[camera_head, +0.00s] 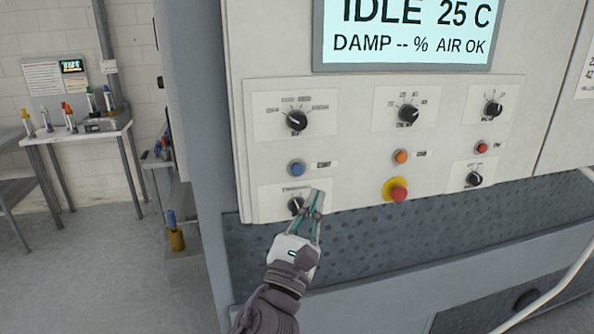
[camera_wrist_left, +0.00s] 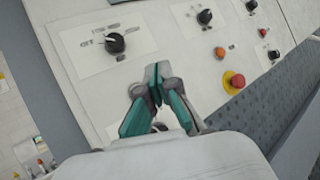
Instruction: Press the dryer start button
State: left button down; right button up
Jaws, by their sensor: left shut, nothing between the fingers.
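The dryer's white control panel (camera_head: 345,160) has several small round buttons with labels too small to read, so I cannot tell which is the start button. A blue button (camera_head: 296,168) is at the left, an orange one (camera_head: 401,156) in the middle and a red one (camera_head: 482,148) at the right. My left gripper (camera_head: 317,197) is shut and empty in front of the panel, below and right of the blue button. In the left wrist view, the gripper (camera_wrist_left: 155,76) covers part of the panel; the orange button (camera_wrist_left: 220,53) shows, and the blue one is hidden.
A red mushroom button on yellow (camera_head: 398,192) sits below the orange button. Black knobs surround the buttons; one (camera_head: 296,205) is just left of my fingers. A display (camera_head: 408,36) above reads IDLE, 25 C. A side table (camera_head: 90,130) stands at the far left.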

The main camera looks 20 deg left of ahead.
aim_at(297, 169)
pick_arm(q)
jog(key=shift+w, duration=0.1)
jog(key=shift+w+a+b, duration=0.25)
jog(key=shift+w+a, duration=0.55)
jog(key=shift+w, duration=0.4)
jog(key=shift+w+a+b, duration=0.2)
jog(key=shift+w+a, duration=0.65)
jog(key=shift+w, duration=0.35)
jog(key=shift+w+a+b, duration=0.25)
jog(key=shift+w+a, duration=0.55)
jog(key=shift+w, duration=0.4)
jog(key=shift+w+a, duration=0.25)
jog(key=shift+w, duration=0.1)
jog(key=shift+w+a, duration=0.3)
jog(key=shift+w, duration=0.1)
jog(key=shift+s+d, duration=0.1)
jog(key=shift+s+d+p, duration=0.3)
jog(key=shift+s+d, duration=0.15)
jog(key=shift+s, duration=0.25)
